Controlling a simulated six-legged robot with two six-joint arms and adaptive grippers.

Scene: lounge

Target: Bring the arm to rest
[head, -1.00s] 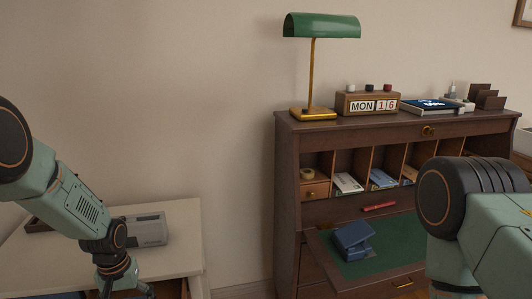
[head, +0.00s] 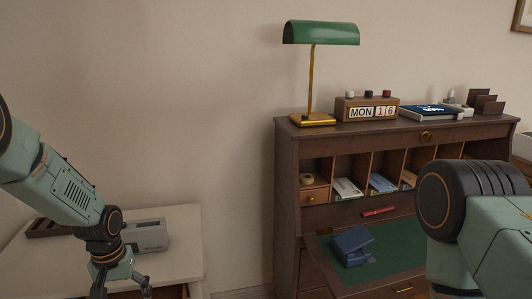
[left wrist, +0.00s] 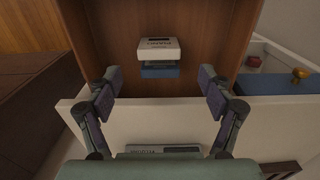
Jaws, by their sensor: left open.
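My left gripper (head: 122,284) hangs at the lower left of the head view, above the front of a white cabinet (head: 180,222). In the left wrist view its two fingers (left wrist: 160,92) stand wide apart with nothing between them. Beyond them is an open wooden drawer (left wrist: 205,65) holding a small white box and a blue item (left wrist: 159,70) below it. My right arm shows at the right edge of the head view, but its gripper is out of the picture.
A grey device (head: 148,236) sits on the cabinet top. A brown writing desk (head: 288,180) stands to the right, with a green lamp (head: 322,33), a date block (head: 366,108) and a blue box (head: 352,246) on its green leaf. Bare wall lies between cabinet and desk.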

